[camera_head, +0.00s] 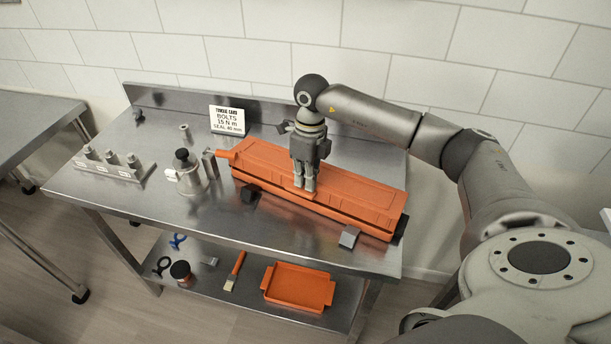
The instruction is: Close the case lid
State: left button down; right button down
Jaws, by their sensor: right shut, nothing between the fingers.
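A long orange case (352,208) lies on the steel table, running from the middle toward the right front. Its lid (355,190) lies flat over the base and looks down, with a thin dark line along the front side. Whether it is fully seated or latched I cannot tell. My right gripper (304,188) points straight down with its fingers shut and empty. The fingertips are at the lid's top, left of its middle, and appear to touch it. The gripper hides a small part of the lid behind it. My left gripper is not in view.
Dark blocks (250,194) and (349,236) sit along the case's front. A metal canister (188,178), a sign (227,121) and a rack of fittings (115,164) stand to the left. The lower shelf holds an orange tray (298,288) and a brush (235,270). The table's left front is clear.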

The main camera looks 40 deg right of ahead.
aim_at(304, 192)
jog(key=shift+f, duration=0.55)
jog(key=f+b, duration=0.1)
jog(key=a+b, duration=0.1)
jog(key=shift+s+f+b, duration=0.25)
jog(key=shift+f+b, duration=0.15)
jog(key=shift+s, duration=0.1)
